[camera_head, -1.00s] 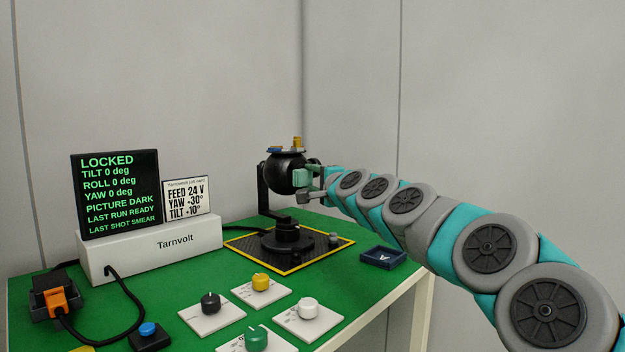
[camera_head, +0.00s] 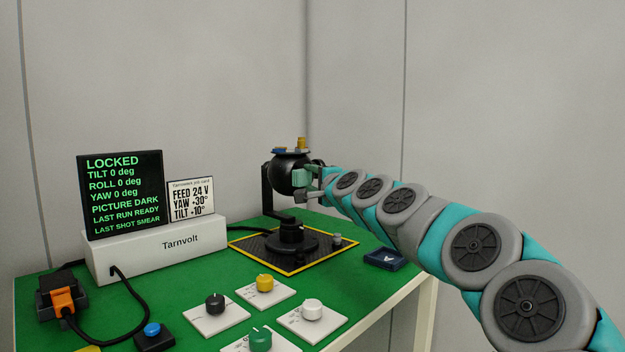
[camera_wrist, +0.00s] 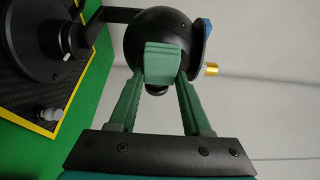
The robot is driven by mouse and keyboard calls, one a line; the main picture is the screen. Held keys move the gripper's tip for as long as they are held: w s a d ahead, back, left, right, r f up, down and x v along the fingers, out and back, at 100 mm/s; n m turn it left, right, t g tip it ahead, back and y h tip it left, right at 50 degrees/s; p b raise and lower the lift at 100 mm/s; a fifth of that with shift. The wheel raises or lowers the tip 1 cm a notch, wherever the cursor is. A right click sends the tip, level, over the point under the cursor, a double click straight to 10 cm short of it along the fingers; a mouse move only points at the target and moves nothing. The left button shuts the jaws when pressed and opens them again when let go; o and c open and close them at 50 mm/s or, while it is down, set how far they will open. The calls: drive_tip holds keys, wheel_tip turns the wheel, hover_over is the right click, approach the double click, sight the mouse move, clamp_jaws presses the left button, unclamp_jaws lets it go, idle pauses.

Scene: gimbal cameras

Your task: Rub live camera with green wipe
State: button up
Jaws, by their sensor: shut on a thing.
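The live camera is a black ball (camera_head: 288,174) held by a black bracket on a round base; it also fills the top of the wrist view (camera_wrist: 143,35). My gripper (camera_head: 314,180) is at its right side. In the wrist view my gripper's green fingers (camera_wrist: 160,78) are shut on the green wipe (camera_wrist: 166,60), a small ribbed green block. The wipe also shows in the head view (camera_head: 301,177). It overlaps the ball's face; whether it touches cannot be told. A small dark round part pokes out below the wipe, and the lens may be hidden.
The bracket stands on a black mat (camera_head: 262,246) with a yellow border. A blue tray (camera_head: 384,259) lies at the table's right edge. Several knobs on white plates (camera_head: 313,322) stand in front. A status screen (camera_head: 122,194) reading LOCKED and PICTURE DARK stands left, beside a white card (camera_head: 191,200).

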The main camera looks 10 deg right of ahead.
drive_tip(key=shift+w+d, duration=1.65)
drive_tip(key=shift+d, duration=0.6)
drive_tip(key=shift+s+a, duration=0.85)
drive_tip(key=shift+a, duration=0.3)
drive_tip(key=shift+s+a, duration=0.85)
drive_tip(key=shift+a, duration=0.25)
drive_tip(key=shift+s+d, duration=0.65)
drive_tip(key=shift+s, duration=0.05)
drive_tip(key=shift+s+d, duration=0.6)
drive_tip(key=shift+s, duration=0.25)
drive_tip(key=shift+s+d, duration=0.55)
drive_tip(key=shift+s, duration=0.3)
